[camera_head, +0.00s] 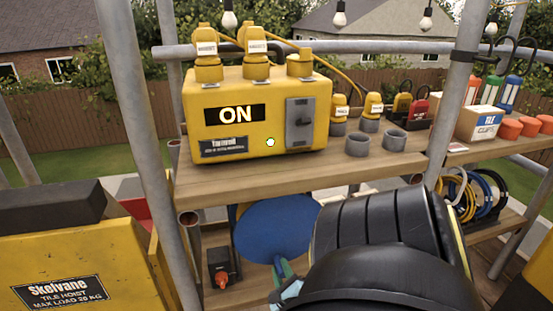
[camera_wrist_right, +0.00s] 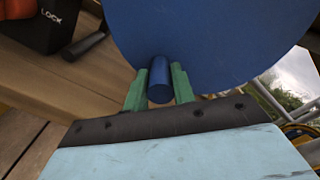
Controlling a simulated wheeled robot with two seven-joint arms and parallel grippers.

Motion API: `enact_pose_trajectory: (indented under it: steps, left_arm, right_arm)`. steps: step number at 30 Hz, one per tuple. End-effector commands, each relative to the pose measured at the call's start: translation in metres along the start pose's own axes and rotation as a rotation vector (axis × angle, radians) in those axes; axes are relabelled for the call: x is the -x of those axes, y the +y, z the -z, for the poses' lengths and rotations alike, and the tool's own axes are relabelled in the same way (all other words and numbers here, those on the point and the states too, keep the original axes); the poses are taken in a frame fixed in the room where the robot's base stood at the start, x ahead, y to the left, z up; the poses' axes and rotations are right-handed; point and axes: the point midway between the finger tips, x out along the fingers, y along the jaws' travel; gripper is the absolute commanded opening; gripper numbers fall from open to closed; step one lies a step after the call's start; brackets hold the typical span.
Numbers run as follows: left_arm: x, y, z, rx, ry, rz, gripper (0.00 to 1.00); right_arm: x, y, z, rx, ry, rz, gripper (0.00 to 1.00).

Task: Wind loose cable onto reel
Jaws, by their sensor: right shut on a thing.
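The reel shows as a large blue disc (camera_head: 272,235) below the upper shelf; it also fills the top of the right wrist view (camera_wrist_right: 215,35). A short blue crank handle (camera_wrist_right: 160,80) stands out from its face. My right gripper (camera_wrist_right: 160,88) is shut on this handle, with one green finger on each side. In the head view the right gripper (camera_head: 286,270) shows in front of the disc, and my black right arm hides the disc's lower right. No cable can be seen on the reel from here. My left gripper is not in view.
A black box with an orange knob (camera_head: 218,266) stands left of the reel; its "LOCK" label shows in the wrist view (camera_wrist_right: 52,18). A yellow power box reading "ON" (camera_head: 255,112) is on the upper shelf (camera_head: 260,178). Coiled cables (camera_head: 487,195) are at right. Metal poles (camera_head: 137,110) flank the shelves.

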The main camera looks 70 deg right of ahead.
Motion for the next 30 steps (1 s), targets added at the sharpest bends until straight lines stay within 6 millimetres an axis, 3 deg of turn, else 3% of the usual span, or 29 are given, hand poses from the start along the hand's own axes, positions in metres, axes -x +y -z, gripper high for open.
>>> enact_pose_trajectory:
  steps: [12, 30]
  left_arm:
    - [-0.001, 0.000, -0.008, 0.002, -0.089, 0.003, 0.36]
    - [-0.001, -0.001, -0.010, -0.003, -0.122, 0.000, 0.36]
  right_arm:
    - [0.001, 0.011, -0.023, -0.041, -0.001, -0.002, 0.00]
    - [0.001, 0.013, -0.029, -0.039, -0.003, -0.003, 0.00]
